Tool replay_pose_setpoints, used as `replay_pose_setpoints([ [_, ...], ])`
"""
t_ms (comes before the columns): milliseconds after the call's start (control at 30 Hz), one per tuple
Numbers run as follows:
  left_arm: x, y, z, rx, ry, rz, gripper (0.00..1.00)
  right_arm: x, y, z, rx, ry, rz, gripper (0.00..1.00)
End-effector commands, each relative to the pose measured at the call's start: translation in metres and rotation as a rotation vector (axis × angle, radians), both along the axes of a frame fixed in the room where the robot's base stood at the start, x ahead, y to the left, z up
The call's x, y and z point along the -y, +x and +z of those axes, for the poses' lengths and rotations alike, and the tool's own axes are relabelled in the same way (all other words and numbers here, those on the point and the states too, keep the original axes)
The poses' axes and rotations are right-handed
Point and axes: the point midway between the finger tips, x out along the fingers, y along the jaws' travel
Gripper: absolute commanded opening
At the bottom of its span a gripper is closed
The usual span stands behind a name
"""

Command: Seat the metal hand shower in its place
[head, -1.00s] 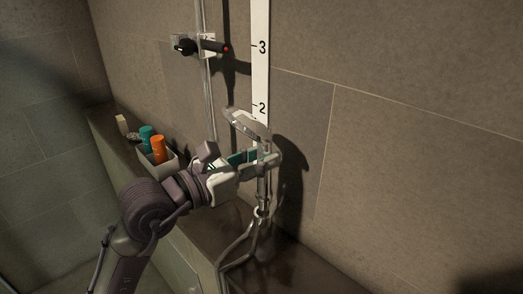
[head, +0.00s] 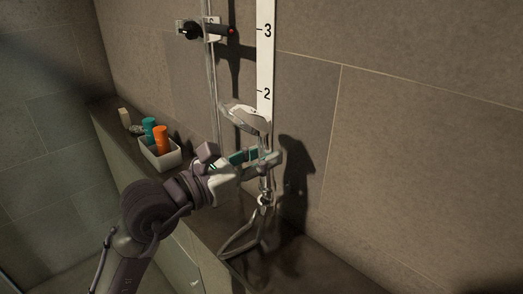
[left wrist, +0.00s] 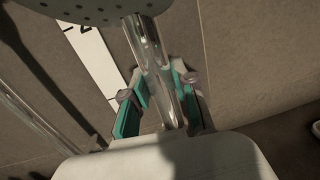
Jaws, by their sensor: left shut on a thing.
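The metal hand shower (head: 246,117) is held roughly upright in front of the wall, its head up and its handle down. My left gripper (head: 262,160) is shut on its handle. In the left wrist view the chrome handle (left wrist: 160,75) runs between the two green-padded fingers (left wrist: 160,100), and the dotted shower face (left wrist: 85,8) shows at the top. The hose (head: 242,236) hangs from the handle's lower end. The holder (head: 205,30) is on the vertical rail (head: 214,95), above and left of the shower and apart from it. My right gripper is not in view.
A white numbered scale strip (head: 265,55) runs up the wall behind the shower. On the ledge (head: 205,222) stands a tray (head: 160,157) with a teal and an orange bottle (head: 161,140). A small beige item (head: 124,118) stands farther left. The wall at right is clear.

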Motion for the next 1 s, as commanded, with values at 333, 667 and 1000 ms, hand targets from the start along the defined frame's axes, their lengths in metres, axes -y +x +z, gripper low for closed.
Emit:
replay_pose_setpoints([
  [333,0.003,0.001,-0.023,-0.047,0.027,-0.007,0.00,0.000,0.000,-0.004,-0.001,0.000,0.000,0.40],
  [667,0.003,0.001,-0.028,-0.047,0.027,-0.007,0.00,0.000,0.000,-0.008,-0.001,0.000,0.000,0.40],
  [1000,0.003,0.001,-0.033,-0.047,0.027,-0.007,0.00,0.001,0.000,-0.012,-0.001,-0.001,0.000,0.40],
])
